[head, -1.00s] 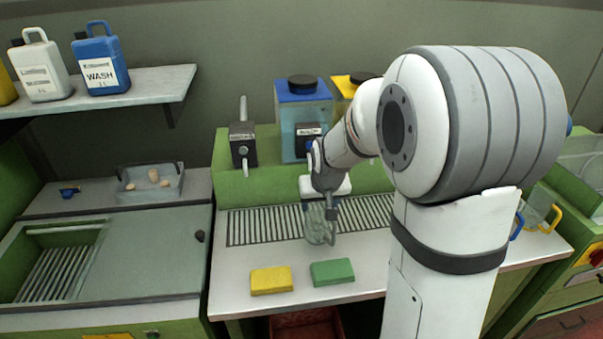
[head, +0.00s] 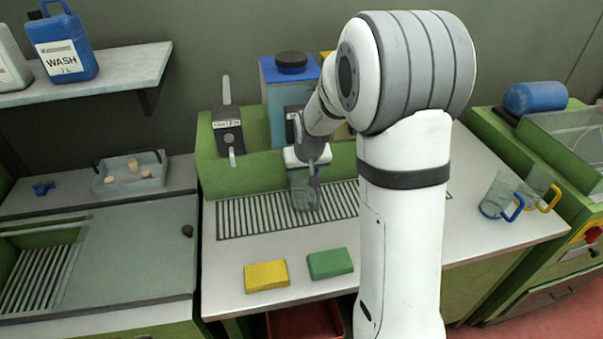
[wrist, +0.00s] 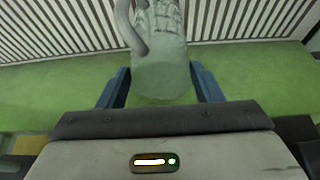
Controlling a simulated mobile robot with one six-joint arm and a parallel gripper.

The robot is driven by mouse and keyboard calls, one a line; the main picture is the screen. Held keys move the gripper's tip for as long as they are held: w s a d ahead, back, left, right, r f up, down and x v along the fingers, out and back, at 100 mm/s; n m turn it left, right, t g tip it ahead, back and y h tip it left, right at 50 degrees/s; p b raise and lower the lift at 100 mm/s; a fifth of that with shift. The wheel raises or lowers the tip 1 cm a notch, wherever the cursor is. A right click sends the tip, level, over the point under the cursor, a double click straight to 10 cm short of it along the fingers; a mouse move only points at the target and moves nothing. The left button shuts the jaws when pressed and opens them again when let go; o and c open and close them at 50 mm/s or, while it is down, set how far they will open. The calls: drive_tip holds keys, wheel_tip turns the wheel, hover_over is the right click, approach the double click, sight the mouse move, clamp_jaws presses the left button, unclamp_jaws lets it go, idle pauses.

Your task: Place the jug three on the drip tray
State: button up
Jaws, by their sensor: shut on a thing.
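My gripper (head: 305,170) is shut on a clear grey-green jug (head: 303,196) with a grey handle. In the wrist view the jug (wrist: 160,65) sits between the two bluish fingers (wrist: 162,88), its handle at the upper left. The drip tray (head: 242,218) is a slotted grating set in the worktop at the foot of the green housing. In the head view the jug appears over the grating and roughly upright. I cannot tell whether its base touches the grating. Part of the tray is hidden behind my arm.
A yellow sponge (head: 266,276) and a green sponge (head: 330,263) lie in front of the tray. A blue-lidded container (head: 287,85) and a tap (head: 229,135) stand behind. Two jugs, one blue-handled (head: 494,196) and one yellow-handled (head: 537,182), stand at the right.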

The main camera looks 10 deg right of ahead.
drive_tip(key=shift+s+r, duration=0.1)
drive_tip(key=shift+f, duration=0.2)
drive_tip(key=o, duration=1.4)
drive_tip(key=shift+r, duration=0.1)
drive_tip(key=b+v, duration=0.1)
drive_tip(key=v, duration=1.1)
drive_tip(key=shift+g, duration=0.7)
drive_tip(key=s, duration=2.4)
drive_tip(key=shift+a+f, duration=0.2)
